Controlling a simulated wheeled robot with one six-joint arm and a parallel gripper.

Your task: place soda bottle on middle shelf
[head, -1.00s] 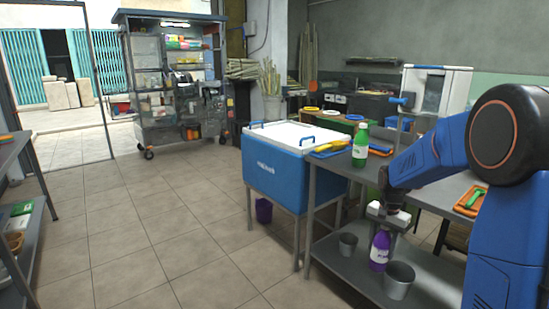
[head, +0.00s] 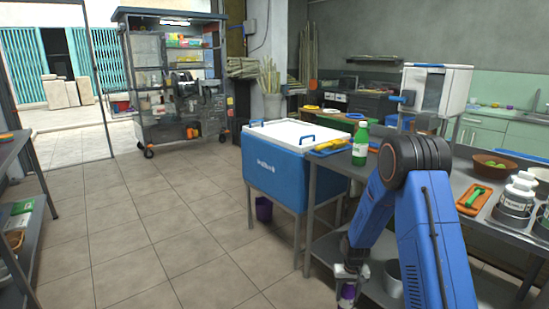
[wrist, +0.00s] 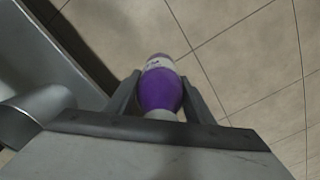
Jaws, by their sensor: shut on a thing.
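My gripper (head: 350,272) is shut on a purple bottle (head: 347,292) with a white label band. In the wrist view the bottle (wrist: 160,90) sits between my two fingers (wrist: 160,80), with floor tiles behind it. In the head view it hangs beside the front edge of the steel table's lower shelf (head: 322,246), partly hidden by the gripper. A green bottle (head: 360,148) with a white label stands upright on the tabletop. A wheeled cabinet (head: 172,75) with several shelves stands at the back left; I cannot tell which shelf is the task's middle one.
A metal pot (head: 393,277) stands on the lower shelf, partly behind my arm. A blue cooler (head: 275,172) on legs stands left of the table. Another shelved table (head: 22,195) is at the left edge. The tiled floor (head: 150,215) between is clear.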

